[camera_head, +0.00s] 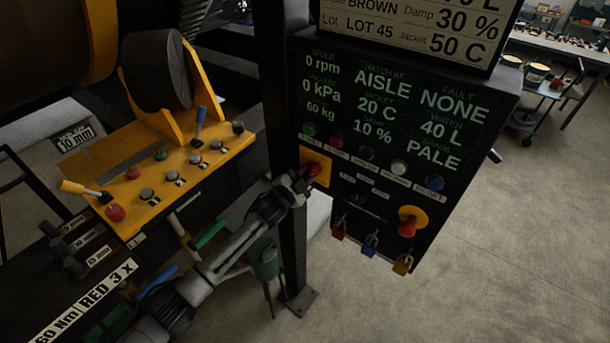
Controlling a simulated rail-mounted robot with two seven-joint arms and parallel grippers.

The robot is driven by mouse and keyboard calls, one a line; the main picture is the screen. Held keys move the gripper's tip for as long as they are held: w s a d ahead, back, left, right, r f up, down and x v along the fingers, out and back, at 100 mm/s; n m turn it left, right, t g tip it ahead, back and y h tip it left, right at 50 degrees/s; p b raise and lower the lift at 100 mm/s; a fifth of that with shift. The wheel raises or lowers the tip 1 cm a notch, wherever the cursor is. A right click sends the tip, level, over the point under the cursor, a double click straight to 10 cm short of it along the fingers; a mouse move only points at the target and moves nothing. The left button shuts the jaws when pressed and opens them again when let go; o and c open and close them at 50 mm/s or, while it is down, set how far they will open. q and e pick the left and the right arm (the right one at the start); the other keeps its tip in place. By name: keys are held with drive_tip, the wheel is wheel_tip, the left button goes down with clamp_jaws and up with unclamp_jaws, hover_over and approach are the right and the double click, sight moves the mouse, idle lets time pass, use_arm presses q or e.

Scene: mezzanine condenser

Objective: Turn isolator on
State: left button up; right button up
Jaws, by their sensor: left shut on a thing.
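The isolator is a red rotary handle (314,171) on a yellow plate (323,163) at the left edge of the black control panel (386,181). My left gripper (304,181) reaches up from the lower left and is shut on the red handle. Its fingers cover part of the handle, so the handle's exact angle is hard to tell. The panel display shows 0 rpm, 0 kPa and fault NONE. My right gripper is not in view.
A red emergency button on a yellow base (409,222) sits at the panel's lower right. Several padlocks (370,244) hang below. A dark post (287,150) stands beside my left gripper. A yellow console (165,175) with levers and buttons is at left. Open floor lies right.

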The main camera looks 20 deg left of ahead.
use_arm(q)
drive_tip(key=o, duration=0.9)
drive_tip(key=shift+b+v, duration=0.8)
drive_tip(key=shift+v, duration=6.15)
